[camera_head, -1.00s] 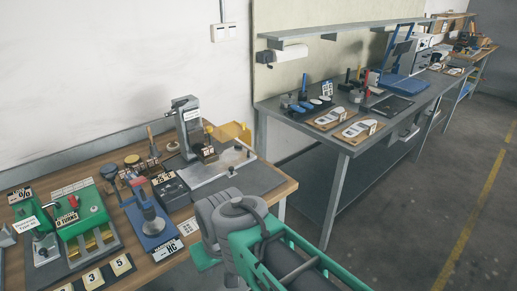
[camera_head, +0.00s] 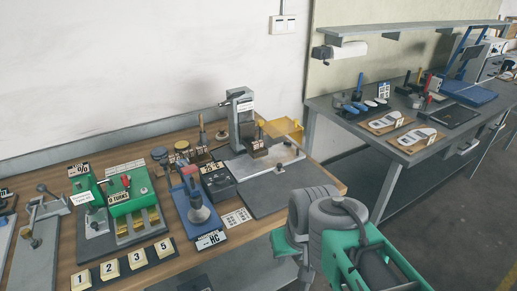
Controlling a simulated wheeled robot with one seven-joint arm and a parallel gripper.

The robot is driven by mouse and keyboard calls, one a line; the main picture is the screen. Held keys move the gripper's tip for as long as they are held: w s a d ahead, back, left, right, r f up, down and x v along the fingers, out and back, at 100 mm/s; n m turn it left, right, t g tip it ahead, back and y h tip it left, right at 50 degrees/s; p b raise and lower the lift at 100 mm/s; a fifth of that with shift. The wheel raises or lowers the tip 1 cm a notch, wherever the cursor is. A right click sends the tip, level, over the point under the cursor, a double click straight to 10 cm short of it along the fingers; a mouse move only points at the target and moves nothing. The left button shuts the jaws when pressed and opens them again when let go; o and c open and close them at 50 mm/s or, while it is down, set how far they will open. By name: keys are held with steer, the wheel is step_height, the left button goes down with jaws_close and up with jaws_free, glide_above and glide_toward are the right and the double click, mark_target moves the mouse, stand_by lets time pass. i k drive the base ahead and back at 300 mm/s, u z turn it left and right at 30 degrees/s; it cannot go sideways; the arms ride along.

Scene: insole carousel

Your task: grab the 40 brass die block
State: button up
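Several small brass blocks (camera_head: 137,221) sit side by side in the front of a green machine (camera_head: 125,187) on the wooden-topped bench. Their markings are too small to read, so I cannot tell which one is 40. A dark brown block with small labels (camera_head: 257,147) stands at the foot of a grey upright press (camera_head: 240,115). My grey and green arm fills the lower right, in front of the bench's right end. My gripper's fingers do not show.
A grey mat (camera_head: 270,190) is mostly clear. A second bench (camera_head: 390,150) holds insoles.

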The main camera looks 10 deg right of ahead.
mark_target(257, 146)
steer(key=z, duration=0.95)
steer(key=i, duration=0.35)
steer(key=u, duration=2.2)
steer(key=i, duration=0.5)
